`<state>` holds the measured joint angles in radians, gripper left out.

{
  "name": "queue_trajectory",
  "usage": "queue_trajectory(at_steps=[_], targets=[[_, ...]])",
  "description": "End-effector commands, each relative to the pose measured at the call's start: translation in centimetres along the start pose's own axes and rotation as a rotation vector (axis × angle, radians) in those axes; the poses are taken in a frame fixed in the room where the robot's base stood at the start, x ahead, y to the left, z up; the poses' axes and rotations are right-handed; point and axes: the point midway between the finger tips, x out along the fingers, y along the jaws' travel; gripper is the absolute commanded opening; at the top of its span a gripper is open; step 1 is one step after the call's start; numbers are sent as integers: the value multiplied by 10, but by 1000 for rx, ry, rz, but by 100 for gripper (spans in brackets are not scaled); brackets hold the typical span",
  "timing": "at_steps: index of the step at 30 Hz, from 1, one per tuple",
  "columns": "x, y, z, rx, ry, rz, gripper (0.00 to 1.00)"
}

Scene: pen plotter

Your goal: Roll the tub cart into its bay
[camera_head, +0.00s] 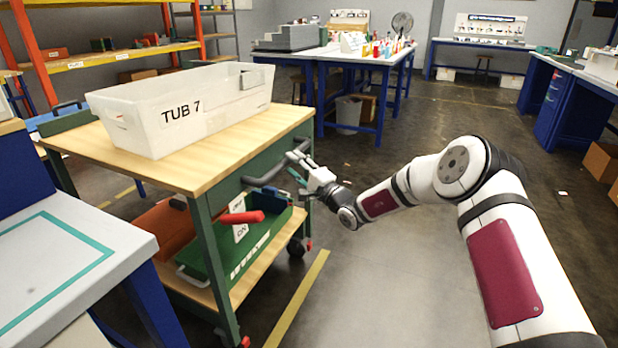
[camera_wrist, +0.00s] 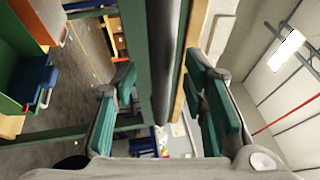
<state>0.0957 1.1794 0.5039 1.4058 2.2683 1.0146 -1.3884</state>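The tub cart (camera_head: 225,165) has a wooden top, a green frame and dark casters, and stands left of centre in the head view. A white tub (camera_head: 135,122) marked "TUB 7" sits on its top. A dark grey handle bar (camera_head: 262,180) sticks out from the cart's near right side. My gripper (camera_head: 303,172) is at the far end of this handle. In the wrist view the handle (camera_wrist: 163,55) runs between the two green-padded fingers (camera_wrist: 165,105), which stand apart with a visible gap at the left. I cannot make out a bay with certainty.
A yellow floor line (camera_head: 298,300) runs beside the cart. A grey-topped bench (camera_head: 75,270) with a teal outline stands close at the left. A blue table (camera_head: 345,58) stands behind the cart. The grey floor right of the cart is open, apart from my arm.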

Motion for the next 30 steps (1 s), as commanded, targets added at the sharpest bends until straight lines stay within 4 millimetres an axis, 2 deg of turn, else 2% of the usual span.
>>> queue_trajectory(at_steps=[1,6,12,17,26,30], targets=[[-12,0,-1,0,2,2,40],[-46,0,-1,0,1,2,40],[-72,0,0,0,1,1,40],[-80,0,0,0,0,0,40],[-80,0,1,0,-1,0,40],[-78,-18,15,-15,-56,0,40]])
